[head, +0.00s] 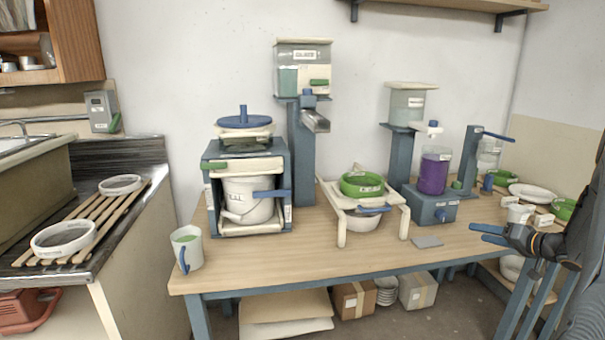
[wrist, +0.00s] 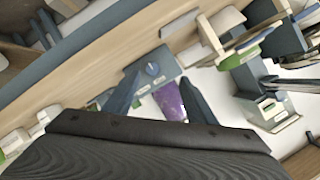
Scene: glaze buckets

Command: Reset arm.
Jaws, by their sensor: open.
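My gripper (head: 478,233) is at the right of the head view, above the right end of the wooden table (head: 290,262). Its two blue fingers are apart and point left, with nothing between them. In the wrist view the fingers (wrist: 160,82) frame part of a blue stand and a purple container (wrist: 169,101) that lie beyond them. In the head view the purple container (head: 433,174) stands on its blue base (head: 430,207), left of my gripper and apart from it.
A white bucket (head: 247,201) sits in a blue frame. A green sieve (head: 361,185) rests on a cream stand (head: 341,225). A mug (head: 187,249) stands at the left table end. White and green dishes (head: 533,194) crowd the right end near my arm. The front middle of the table is clear.

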